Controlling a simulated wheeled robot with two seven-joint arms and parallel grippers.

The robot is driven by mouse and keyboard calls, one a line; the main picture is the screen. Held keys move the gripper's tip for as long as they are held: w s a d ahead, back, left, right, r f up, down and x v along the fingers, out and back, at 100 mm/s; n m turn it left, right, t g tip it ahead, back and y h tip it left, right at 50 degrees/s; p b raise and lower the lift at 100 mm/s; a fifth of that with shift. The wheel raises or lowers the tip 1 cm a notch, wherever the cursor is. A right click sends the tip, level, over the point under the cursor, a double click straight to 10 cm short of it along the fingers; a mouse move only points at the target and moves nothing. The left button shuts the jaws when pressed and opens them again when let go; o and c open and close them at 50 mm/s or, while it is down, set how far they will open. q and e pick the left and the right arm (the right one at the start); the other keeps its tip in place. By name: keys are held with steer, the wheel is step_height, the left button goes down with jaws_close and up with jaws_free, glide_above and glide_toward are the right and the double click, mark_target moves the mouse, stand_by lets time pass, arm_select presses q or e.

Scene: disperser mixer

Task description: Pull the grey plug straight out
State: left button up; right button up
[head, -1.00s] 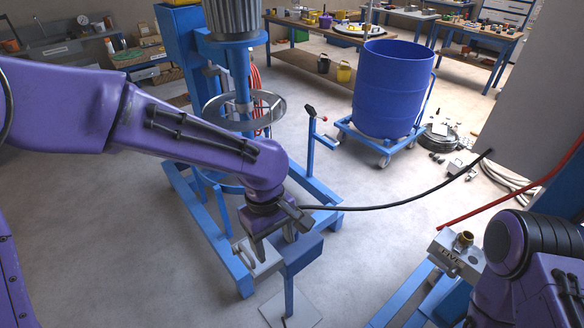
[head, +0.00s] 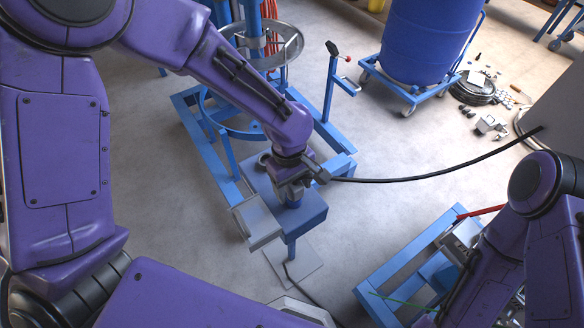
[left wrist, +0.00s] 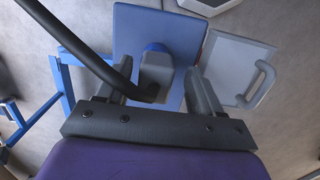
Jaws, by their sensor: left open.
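The grey plug (left wrist: 156,72) sits on a blue round socket (left wrist: 157,47) on top of a blue stand (left wrist: 185,32). A black cable (left wrist: 85,52) runs from the plug; in the head view the cable (head: 430,175) stretches off to the right. My left gripper (left wrist: 157,80) is open, with one finger on each side of the plug; I cannot tell whether they touch it. In the head view my left gripper (head: 291,188) is over the blue stand and hides most of the plug. My right arm shows at the lower right, but I make out no right gripper.
A light grey panel with a handle (left wrist: 240,70) adjoins the stand; in the head view the panel (head: 258,222) is at its left edge. The blue mixer frame (head: 205,150) stands behind. A blue drum (head: 430,45) is on a wheeled dolly. Another blue frame (head: 400,265) is at right.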

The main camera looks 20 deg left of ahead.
arm_select(q)
steer(key=shift+w+d+f, duration=0.1)
steer(key=shift+w+f, duration=0.2)
steer(key=shift+f, duration=0.2)
steer(key=shift+w+f, duration=0.25)
steer(key=shift+f, duration=0.2)
steer(key=shift+s+r, duration=0.2)
steer(key=shift+s, duration=0.3)
steer(key=shift+c, duration=0.3)
steer(key=shift+w, duration=0.1)
steer(key=c, duration=1.1)
steer(key=shift+w+r+p, duration=0.1)
steer(key=shift+r+p, duration=0.35)
steer(key=shift+p, duration=0.2)
steer(key=shift+c, duration=0.2)
steer(key=shift+r+p, duration=2.5)
steer(key=shift+p, duration=0.45)
arm_select(e)
step_height(320, 180, up, 7)
steer(key=shift+w, duration=0.25)
arm_select(q)
steer(key=shift+r, duration=2)
arm_select(e)
steer(key=shift+r, duration=0.2)
